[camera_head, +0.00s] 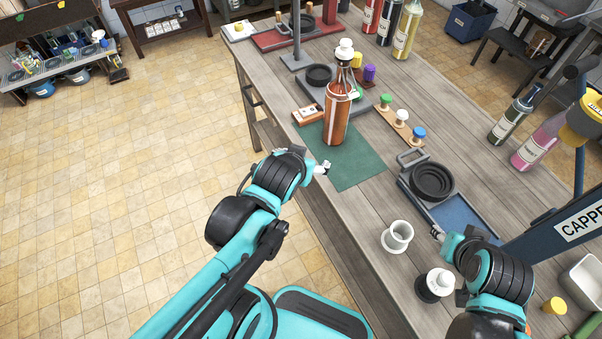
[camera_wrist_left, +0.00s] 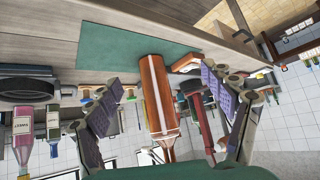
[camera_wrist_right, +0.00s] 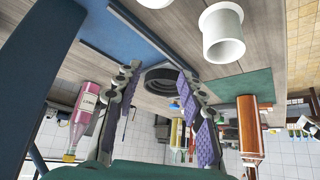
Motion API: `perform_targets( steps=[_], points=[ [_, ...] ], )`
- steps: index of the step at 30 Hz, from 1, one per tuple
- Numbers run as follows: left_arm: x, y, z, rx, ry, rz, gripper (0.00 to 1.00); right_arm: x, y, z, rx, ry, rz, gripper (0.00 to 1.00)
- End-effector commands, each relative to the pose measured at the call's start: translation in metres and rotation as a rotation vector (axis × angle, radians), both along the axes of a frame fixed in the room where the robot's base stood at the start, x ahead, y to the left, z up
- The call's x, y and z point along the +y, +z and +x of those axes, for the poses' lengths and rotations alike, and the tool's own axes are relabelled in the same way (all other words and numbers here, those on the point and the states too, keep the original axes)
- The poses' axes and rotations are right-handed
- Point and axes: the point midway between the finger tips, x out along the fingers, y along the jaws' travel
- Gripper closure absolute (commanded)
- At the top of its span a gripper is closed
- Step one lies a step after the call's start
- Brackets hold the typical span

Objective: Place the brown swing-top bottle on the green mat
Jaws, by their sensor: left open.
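The brown swing-top bottle (camera_head: 338,118) stands upright with its base on the far part of the green mat (camera_head: 348,170). It has a white stopper on top. My left gripper (camera_head: 322,168) is at the mat's near left edge, apart from the bottle. In the left wrist view its jaws (camera_wrist_left: 160,84) are spread, with the bottle (camera_wrist_left: 156,100) seen beyond and between them, and the mat (camera_wrist_left: 110,52) behind its base. My right gripper (camera_head: 437,234) is open and empty near the blue tray. The bottle also shows in the right wrist view (camera_wrist_right: 248,130).
A wooden strip with coloured stoppers (camera_head: 401,124) lies right of the bottle. A blue tray (camera_head: 462,217) and a green bottle (camera_head: 512,118) are further right.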

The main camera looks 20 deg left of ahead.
Motion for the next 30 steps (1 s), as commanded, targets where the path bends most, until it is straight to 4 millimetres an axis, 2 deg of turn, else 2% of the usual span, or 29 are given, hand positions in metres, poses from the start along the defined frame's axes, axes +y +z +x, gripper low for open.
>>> perform_targets(
  steps=[1, 3, 8, 30],
  points=[
    [-0.001, 0.001, -0.016, 0.041, -0.014, -0.012, 0.18, 0.0, 0.0, 0.0, 0.0, 0.0, 0.0, 0.6],
    [-0.005, 0.002, -0.035, 0.09, -0.043, -0.028, 0.18, 0.0, 0.0, 0.0, 0.0, 0.0, 0.0, 0.6],
    [-0.013, 0.004, -0.058, 0.149, -0.087, -0.05, 0.18, 0.0, 0.0, 0.0, 0.0, 0.0, 0.0, 0.6],
    [-0.014, 0.005, -0.06, 0.155, -0.094, -0.052, 0.18, 0.0, 0.0, 0.0, 0.0, 0.0, 0.0, 0.6]
  ],
)
